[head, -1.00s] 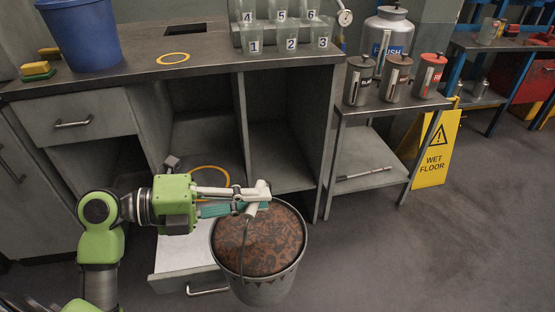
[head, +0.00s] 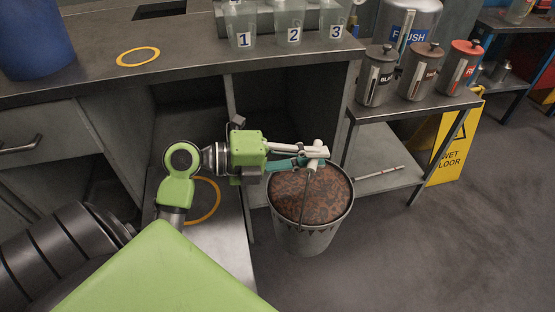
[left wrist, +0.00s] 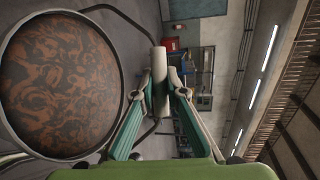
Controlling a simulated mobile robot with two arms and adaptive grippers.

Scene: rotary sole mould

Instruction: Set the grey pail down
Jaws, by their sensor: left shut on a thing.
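The grey pail (head: 303,240) hangs upright from its handle, or stands, in front of the cabinet's right side. I cannot tell whether its base touches the floor. It is filled near the rim with brown and black marbled stuff, which also shows inside the pail in the left wrist view (left wrist: 60,85). My left gripper (head: 314,156) is shut on the pail's handle grip, above the far part of the rim. In the left wrist view the pale grip sits between my left fingertips (left wrist: 162,88). My right gripper is not in view.
A yellow ring (head: 219,200) lies on a low surface left of the pail; another yellow ring (head: 123,64) is on the bench. A side table (head: 375,140) with lidded canisters and a yellow wet floor sign (head: 453,150) stand right. Floor at the lower right is clear.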

